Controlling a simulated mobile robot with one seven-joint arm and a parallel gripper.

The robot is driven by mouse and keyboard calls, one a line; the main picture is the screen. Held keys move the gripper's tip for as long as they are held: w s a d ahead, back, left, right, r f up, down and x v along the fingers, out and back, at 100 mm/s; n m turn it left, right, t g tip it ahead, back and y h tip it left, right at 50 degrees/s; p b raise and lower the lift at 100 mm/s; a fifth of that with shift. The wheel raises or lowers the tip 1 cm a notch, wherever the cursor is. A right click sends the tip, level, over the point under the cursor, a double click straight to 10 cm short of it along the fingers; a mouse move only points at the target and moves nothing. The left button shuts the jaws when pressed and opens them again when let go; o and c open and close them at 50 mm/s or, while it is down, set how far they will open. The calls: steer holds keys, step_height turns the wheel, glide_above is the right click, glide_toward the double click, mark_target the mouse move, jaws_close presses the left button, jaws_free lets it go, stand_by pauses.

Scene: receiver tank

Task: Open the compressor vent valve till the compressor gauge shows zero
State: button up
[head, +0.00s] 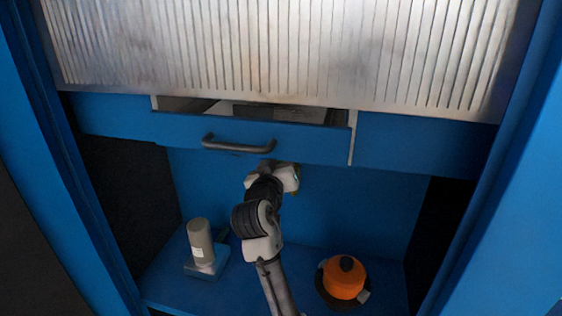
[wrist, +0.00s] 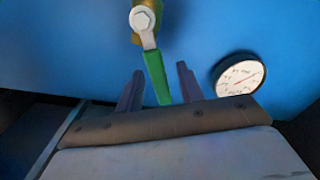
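In the wrist view, a valve with a green lever (wrist: 156,76) hangs from a brass-coloured body with a pale bolt (wrist: 142,18) on the blue back panel. The lever points down, slightly to the right. A round gauge (wrist: 240,77) with a black rim, white face and reddish needle is to the right; its reading is too small to tell. My gripper (wrist: 159,68) is open, and the lever lies between its two fingers in the picture, with gaps at both sides. In the head view my gripper (head: 288,176) is below the drawer, its fingertips hidden.
A blue drawer (head: 250,134) with a dark handle (head: 238,145) stands partly open above my arm, below a ribbed metal shutter (head: 280,50). On the blue lower shelf stand a grey cylinder (head: 200,240) at left and an orange round object (head: 342,280) at right.

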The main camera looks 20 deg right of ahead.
jaws_close()
steer(key=shift+a, duration=0.1)
stand_by(0.4)
steer(key=w+a+f+n+p, duration=0.1)
steer(key=f+n, duration=0.5)
steer(key=n, duration=0.7)
steer(key=shift+w+a+p, duration=0.4)
steer(key=shift+w+a, duration=0.15)
steer(key=shift+a, duration=0.5)
steer(key=shift+n, duration=0.3)
jaws_free()
